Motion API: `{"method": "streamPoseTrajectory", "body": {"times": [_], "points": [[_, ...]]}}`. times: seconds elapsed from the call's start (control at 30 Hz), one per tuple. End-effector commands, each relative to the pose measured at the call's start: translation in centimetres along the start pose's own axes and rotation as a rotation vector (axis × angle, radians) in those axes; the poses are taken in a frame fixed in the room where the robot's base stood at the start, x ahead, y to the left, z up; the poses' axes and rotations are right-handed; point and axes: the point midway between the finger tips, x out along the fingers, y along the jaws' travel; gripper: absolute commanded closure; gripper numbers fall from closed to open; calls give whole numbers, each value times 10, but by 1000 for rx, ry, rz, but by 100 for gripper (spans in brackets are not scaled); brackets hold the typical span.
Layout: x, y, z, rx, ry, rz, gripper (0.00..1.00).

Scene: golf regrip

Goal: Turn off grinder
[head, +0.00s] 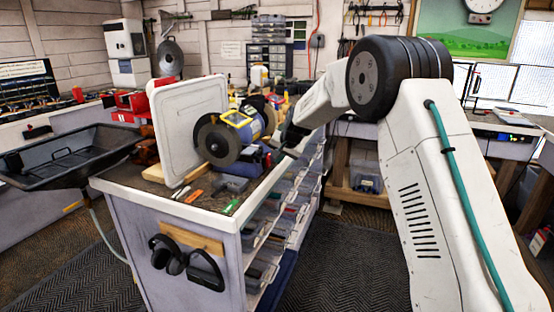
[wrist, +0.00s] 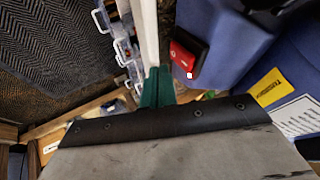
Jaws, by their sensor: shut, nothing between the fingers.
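The bench grinder has a blue body (head: 247,131) and a dark round wheel (head: 219,143) at its front left. It stands on the cabinet top in the head view. In the wrist view its blue housing (wrist: 225,30) fills the upper right. A red switch (wrist: 187,54) sits on that housing, with a small bright patch at its lower end. My gripper's green fingertips (wrist: 157,88) are together and empty, just left of and below the switch, with a gap showing between. In the head view my gripper (head: 279,148) is at the grinder's right side; its fingertips are hard to make out.
A white panel (head: 188,128) stands upright left of the grinder. Small tools (head: 232,206) lie at the front of the cabinet top (head: 160,193). Clear bins (head: 262,233) line the cabinet's right side. A black tray (head: 68,154) is at left. Dark floor mat (head: 345,262) is clear.

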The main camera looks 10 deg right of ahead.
Motion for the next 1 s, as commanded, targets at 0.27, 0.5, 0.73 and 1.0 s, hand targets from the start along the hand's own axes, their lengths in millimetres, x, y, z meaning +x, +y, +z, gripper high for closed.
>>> {"method": "streamPoseTrajectory", "body": {"times": [0.27,0.5,0.73,1.0], "points": [[-56,10,-1,-4,-1,-1,100],[-96,14,-3,0,-1,1,100],[-106,12,-1,-1,-4,2,100],[-106,12,-1,-2,-4,1,100]]}}
